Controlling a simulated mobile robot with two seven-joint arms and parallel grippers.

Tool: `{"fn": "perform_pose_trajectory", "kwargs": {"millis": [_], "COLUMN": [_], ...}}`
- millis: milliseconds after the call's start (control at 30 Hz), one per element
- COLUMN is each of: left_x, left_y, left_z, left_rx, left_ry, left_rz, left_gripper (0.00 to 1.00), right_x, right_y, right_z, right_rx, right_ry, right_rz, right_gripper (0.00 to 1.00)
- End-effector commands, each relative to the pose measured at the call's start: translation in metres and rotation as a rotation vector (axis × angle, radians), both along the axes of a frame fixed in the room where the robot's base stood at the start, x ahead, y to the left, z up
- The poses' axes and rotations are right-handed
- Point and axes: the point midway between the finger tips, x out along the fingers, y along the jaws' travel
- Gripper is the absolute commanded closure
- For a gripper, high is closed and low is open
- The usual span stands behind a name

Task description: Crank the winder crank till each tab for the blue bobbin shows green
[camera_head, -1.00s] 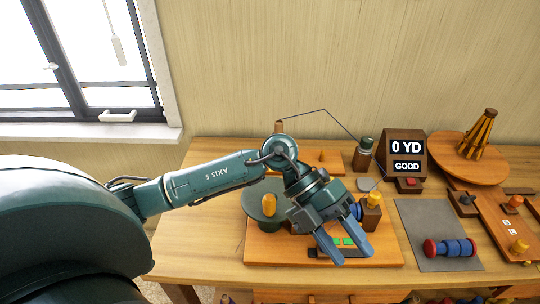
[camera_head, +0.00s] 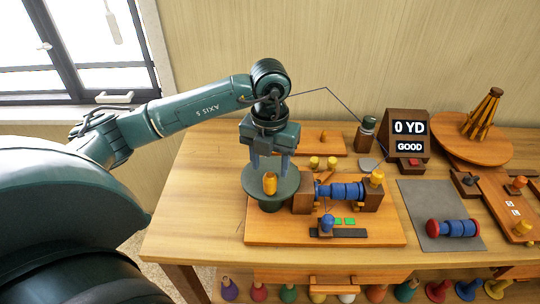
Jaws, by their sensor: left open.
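The winder's wooden base (camera_head: 280,233) stands on the table, with the green crank disc (camera_head: 285,188) at its left and a yellow knob (camera_head: 270,184) upright on the disc. The blue bobbin (camera_head: 346,190) lies between two wooden posts on the base. My left gripper (camera_head: 269,166) points down, open and empty, over the far part of the disc, just above and behind the knob in the picture. Whether its fingers touch the disc I cannot tell.
A display (camera_head: 407,130) reads "0 YD" and "GOOD". A grey mat (camera_head: 421,200) at the right holds another blue bobbin with red ends (camera_head: 453,228). Several coloured pegs stand on a shelf below.

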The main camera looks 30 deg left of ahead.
Motion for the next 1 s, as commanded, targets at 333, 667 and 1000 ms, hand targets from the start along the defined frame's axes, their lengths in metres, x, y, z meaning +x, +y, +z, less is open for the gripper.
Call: {"fn": "perform_pose_trajectory", "kwargs": {"millis": [333,667,1000], "left_x": [0.0,0.0,0.0], "left_y": [0.0,0.0,-0.001], "left_z": [-0.053,-0.067,-0.067], "left_rx": [-0.001,-0.001,-0.001], "left_ry": [0.001,0.001,0.001], "left_rz": [-0.001,-0.001,-0.001], "left_gripper": [0.51,0.51,0.59], "right_x": [-0.002,0.0,0.001], "right_y": [0.016,0.02,0.02], "right_z": [-0.014,-0.009,-0.008], "right_rx": [0.021,0.03,0.028], "right_ry": [-0.044,-0.072,-0.075], "right_rz": [0.048,0.065,0.068], "right_gripper": [0.51,0.51,0.51]}}
